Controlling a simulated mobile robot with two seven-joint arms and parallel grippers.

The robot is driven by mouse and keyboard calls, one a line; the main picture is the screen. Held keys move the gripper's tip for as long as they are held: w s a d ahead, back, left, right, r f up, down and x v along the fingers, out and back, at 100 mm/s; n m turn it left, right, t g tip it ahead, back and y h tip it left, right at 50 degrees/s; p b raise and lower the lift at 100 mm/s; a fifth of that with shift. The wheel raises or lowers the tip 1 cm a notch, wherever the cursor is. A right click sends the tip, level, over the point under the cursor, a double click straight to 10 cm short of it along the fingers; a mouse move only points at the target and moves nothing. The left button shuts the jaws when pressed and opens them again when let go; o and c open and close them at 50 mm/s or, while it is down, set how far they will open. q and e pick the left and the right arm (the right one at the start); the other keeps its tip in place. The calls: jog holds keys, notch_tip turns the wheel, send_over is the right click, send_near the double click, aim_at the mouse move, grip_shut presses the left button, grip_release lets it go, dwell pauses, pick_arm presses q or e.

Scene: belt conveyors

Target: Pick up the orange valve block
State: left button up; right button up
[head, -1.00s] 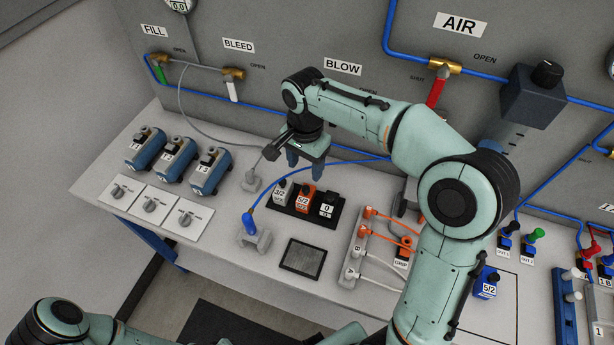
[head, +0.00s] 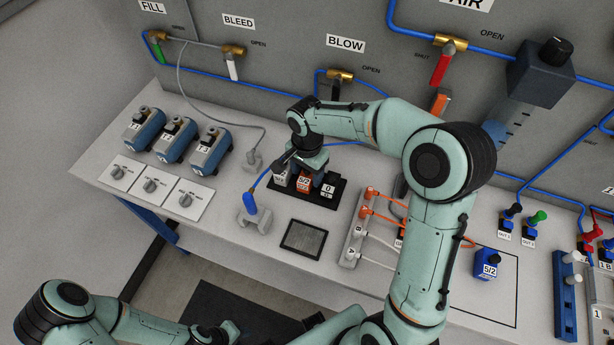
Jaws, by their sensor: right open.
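A blue-handled plug on a stand (head: 249,208) with a blue hose is left of the rack. A dark mesh pad (head: 303,239) lies in front. A white manifold (head: 353,235) with orange and white cables stands right. The back panel (head: 285,65) carries pipes.

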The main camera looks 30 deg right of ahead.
jog(key=shift+f, duration=0.45)
jog(key=c, duration=1)
jog(key=shift+r, duration=0.15)
